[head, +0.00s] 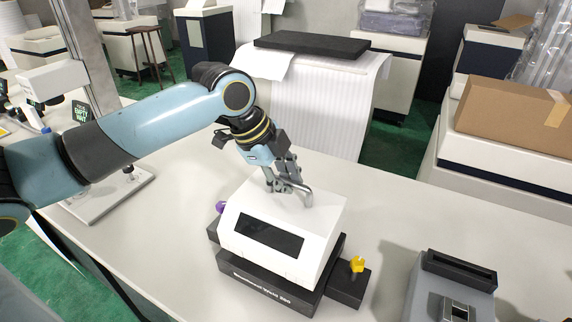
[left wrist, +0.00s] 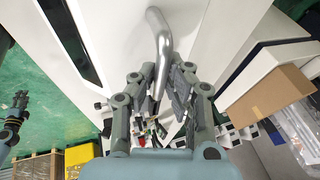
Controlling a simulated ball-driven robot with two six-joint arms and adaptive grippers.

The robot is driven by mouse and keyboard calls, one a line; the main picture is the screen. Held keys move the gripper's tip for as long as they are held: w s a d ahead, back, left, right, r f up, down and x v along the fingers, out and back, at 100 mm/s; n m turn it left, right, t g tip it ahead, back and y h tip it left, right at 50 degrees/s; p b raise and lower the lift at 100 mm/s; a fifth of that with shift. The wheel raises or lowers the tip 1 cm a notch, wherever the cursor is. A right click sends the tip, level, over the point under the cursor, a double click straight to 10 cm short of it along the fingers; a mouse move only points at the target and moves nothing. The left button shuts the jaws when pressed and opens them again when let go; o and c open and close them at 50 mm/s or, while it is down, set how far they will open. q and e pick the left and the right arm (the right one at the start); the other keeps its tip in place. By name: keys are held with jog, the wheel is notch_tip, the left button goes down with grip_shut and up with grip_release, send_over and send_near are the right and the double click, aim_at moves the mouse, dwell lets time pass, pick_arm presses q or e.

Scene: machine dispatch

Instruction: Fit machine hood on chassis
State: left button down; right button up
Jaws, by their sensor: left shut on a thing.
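The white machine hood (head: 262,260), with a dark window in its front, is over the dark chassis (head: 262,287). The chassis base shows below its front and right sides; I cannot tell whether a gap remains between them. My left gripper (head: 287,186) is shut on the metal handle on top of the hood. The left wrist view shows the fingers (left wrist: 158,85) on both sides of the curved handle (left wrist: 160,40). A yellow knob (head: 357,265) and a purple knob (head: 221,207) flank the chassis. My right gripper (left wrist: 20,103) shows small at the left edge; its jaws are unclear.
A grey device (head: 450,290) stands on the white table (head: 390,205) at the front right. A stand with a flat base (head: 105,195) is at the left. A cardboard box (head: 515,112) lies on a cabinet behind.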

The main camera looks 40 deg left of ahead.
pick_arm(q)
jog(key=shift+f+b, duration=0.6)
jog(key=shift+f, duration=0.45)
jog(key=c, duration=1.3)
grip_release()
jog(key=shift+f, duration=0.1)
jog(key=shift+v, duration=6.05)
jog(key=shift+s, duration=0.1)
